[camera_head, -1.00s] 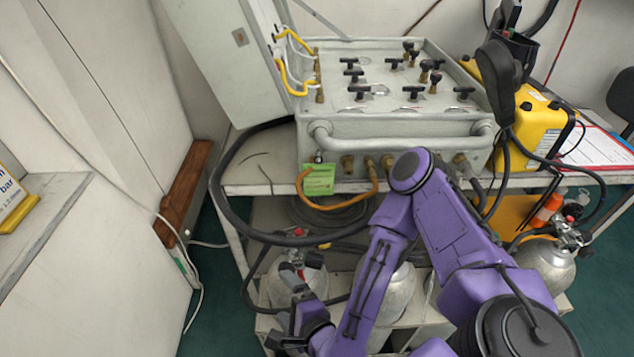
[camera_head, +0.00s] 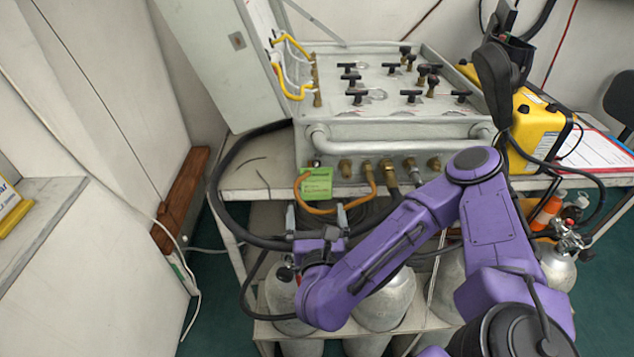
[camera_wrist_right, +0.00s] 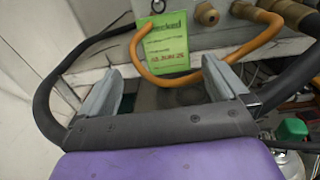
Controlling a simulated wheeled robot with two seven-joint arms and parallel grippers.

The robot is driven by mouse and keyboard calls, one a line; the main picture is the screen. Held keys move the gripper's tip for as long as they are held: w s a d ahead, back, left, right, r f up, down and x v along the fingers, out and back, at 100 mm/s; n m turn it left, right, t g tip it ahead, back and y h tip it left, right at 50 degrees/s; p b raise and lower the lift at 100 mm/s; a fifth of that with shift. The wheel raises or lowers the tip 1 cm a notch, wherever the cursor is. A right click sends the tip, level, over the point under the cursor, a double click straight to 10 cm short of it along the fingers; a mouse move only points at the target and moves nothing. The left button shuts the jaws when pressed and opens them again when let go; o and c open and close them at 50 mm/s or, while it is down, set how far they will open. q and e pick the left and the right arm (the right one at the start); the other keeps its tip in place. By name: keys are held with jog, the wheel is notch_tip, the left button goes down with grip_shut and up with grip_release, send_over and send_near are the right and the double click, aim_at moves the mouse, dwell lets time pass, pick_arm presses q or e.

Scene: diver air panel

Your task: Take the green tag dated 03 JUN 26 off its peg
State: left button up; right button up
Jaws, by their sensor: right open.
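The green tag (camera_head: 315,183) hangs at the front left of the grey air panel, above the shelf edge. In the right wrist view the tag (camera_wrist_right: 163,47) hangs from a dark ring (camera_wrist_right: 158,7), and its date line seems to read 03 JUN 26. The peg itself is not clear. An orange hose loops around the tag's lower part. My right gripper (camera_head: 316,211) is open and empty, just below the tag. In the right wrist view its fingers (camera_wrist_right: 160,80) stand apart, to either side of the tag's lower end and nearer the camera. My left gripper is out of view.
The orange hose (camera_wrist_right: 190,78) and a thick black hose (camera_head: 221,193) run close to my right gripper. Brass fittings (camera_head: 367,167) line the panel front right of the tag. Gas cylinders (camera_head: 385,300) stand below the shelf (camera_head: 243,178).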

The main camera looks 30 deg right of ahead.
aim_at(317, 180)
jog(key=shift+h, duration=0.4)
jog(key=p+x, duration=0.2)
jog(key=x, duration=0.1)
jog(key=p+x, duration=0.1)
jog(key=x, duration=0.1)
jog(key=shift+s+d+r, duration=0.15)
jog(key=shift+d+r, duration=0.1)
jog(key=shift+d, duration=0.1)
jog(key=p+x, duration=0.1)
jog(key=x, duration=0.2)
jog(key=shift+x, duration=0.75)
jog(key=shift+a+f, duration=0.1)
jog(key=shift+c, duration=0.3)
jog(key=c, duration=0.8)
